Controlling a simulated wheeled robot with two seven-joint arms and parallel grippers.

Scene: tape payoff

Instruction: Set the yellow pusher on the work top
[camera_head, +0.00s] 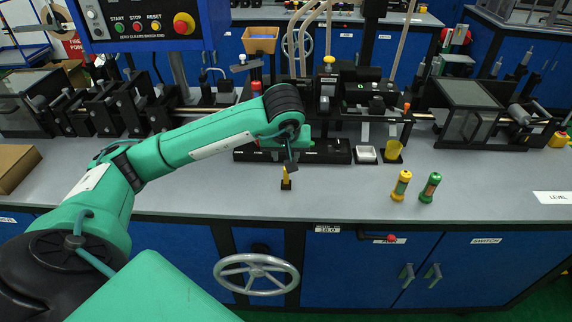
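The yellow pusher (286,175) is a small slim yellow piece with a dark lower end, upright over the grey work top (225,182). My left gripper (289,164) points down from the dark wrist of the green arm, and its narrow fingertips are shut on the pusher's top. The pusher's lower end is at or just above the work top; I cannot tell whether it touches. My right gripper is not in view.
Black machinery lines the back. The front work top around the pusher is clear. A cardboard box (16,167) is far left.

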